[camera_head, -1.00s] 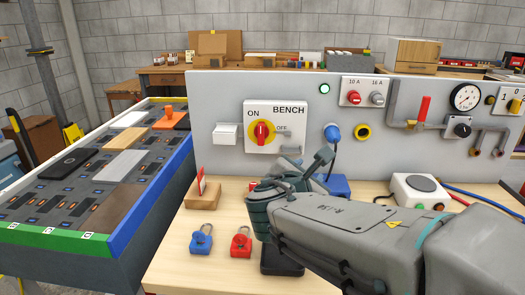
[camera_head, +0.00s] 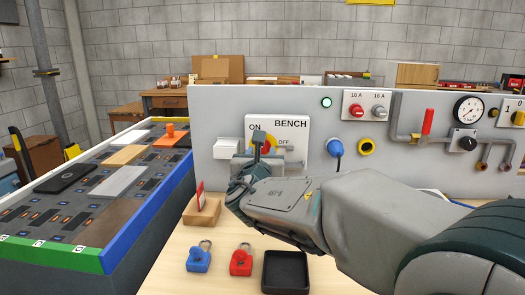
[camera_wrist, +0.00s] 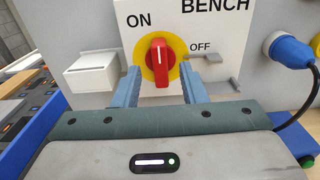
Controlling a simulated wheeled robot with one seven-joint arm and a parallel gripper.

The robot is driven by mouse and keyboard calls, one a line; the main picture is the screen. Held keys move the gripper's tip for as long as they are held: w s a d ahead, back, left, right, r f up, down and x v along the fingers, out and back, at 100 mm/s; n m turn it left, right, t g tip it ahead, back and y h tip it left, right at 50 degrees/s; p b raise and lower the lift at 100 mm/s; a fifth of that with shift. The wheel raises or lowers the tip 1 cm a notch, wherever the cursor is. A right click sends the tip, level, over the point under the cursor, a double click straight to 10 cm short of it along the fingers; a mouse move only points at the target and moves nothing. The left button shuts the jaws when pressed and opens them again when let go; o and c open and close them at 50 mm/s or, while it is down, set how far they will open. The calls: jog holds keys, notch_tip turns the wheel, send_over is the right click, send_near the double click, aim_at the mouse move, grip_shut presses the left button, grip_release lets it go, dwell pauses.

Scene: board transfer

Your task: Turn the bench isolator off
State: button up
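The bench isolator (camera_head: 294,135) is a white box on the grey panel, marked ON, OFF and BENCH. In the wrist view its red knob (camera_wrist: 160,62) sits on a yellow disc (camera_wrist: 146,70), and the handle stands upright. In the head view my gripper (camera_head: 258,146) covers most of the knob. In the wrist view my gripper (camera_wrist: 161,82) is open, one blue-grey finger at each lower side of the knob. A gap shows between the fingers and the handle; whether either touches the disc I cannot tell.
A green lamp (camera_head: 326,102) is lit on the panel. A blue plug (camera_head: 335,147) is right of the isolator. A blue padlock (camera_head: 198,258), a red padlock (camera_head: 241,261) and a black tray (camera_head: 286,271) lie on the wooden bench. A small white box (camera_head: 229,148) is left of the isolator.

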aim_at(262, 148)
jog(key=shift+w, duration=1.8)
grip_shut()
